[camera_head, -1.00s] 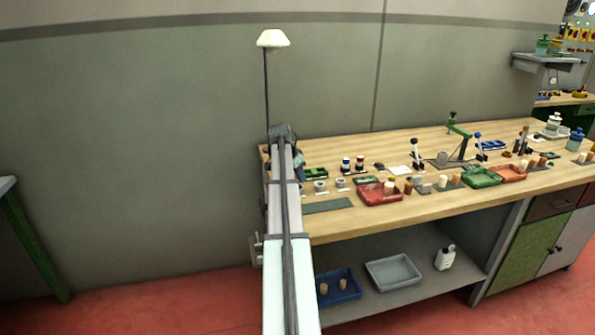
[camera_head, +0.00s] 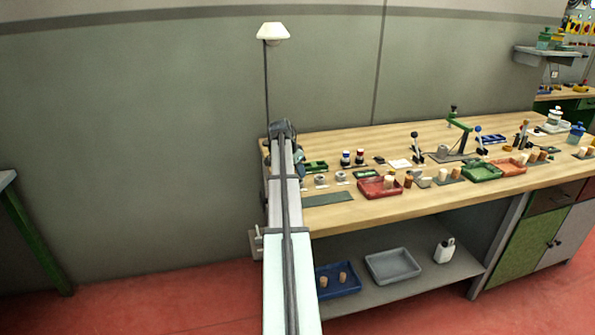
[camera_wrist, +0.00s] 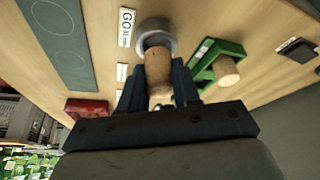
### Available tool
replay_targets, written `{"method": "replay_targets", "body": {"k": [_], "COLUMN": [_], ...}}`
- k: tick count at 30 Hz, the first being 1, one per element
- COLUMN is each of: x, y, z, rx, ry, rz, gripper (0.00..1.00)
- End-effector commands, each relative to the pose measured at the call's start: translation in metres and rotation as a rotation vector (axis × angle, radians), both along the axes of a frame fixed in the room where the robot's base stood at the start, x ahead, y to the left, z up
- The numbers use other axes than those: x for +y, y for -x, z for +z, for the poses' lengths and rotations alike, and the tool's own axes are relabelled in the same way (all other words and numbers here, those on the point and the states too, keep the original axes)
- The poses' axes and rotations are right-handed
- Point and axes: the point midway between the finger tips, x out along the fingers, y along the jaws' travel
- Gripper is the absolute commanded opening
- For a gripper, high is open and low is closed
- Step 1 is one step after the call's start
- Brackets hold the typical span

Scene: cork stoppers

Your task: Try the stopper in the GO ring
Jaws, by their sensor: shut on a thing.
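My gripper (camera_wrist: 158,88) is shut on a tan cork stopper (camera_wrist: 158,80) in the wrist view. The stopper's far end overlaps the opening of the grey GO ring (camera_wrist: 155,27); I cannot tell how far it is inside, or if it only sits over it. A white label reading GO (camera_wrist: 126,27) lies beside the ring. In the head view the GO ring (camera_head: 321,180) is the left one of two grey rings on the bench. My gripper is mostly hidden behind my arm there.
A green tray (camera_wrist: 206,56) with another cork (camera_wrist: 227,71) lies close to the ring. A grey-green mat (camera_head: 328,199) lies in front of the rings. A red tray (camera_head: 378,188) with a cork, and several more corks, stand to the right. A lamp (camera_head: 273,31) rises behind my arm.

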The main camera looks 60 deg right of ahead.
Motion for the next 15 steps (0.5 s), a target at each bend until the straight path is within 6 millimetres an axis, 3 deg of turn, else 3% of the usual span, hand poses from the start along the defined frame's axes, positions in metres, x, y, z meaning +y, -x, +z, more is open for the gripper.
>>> {"method": "replay_targets", "body": {"k": [15], "x": [0.0], "y": [0.0], "z": [-0.0038], "rx": [0.0], "ry": [0.0], "rz": [0.0], "gripper": [0.04]}}
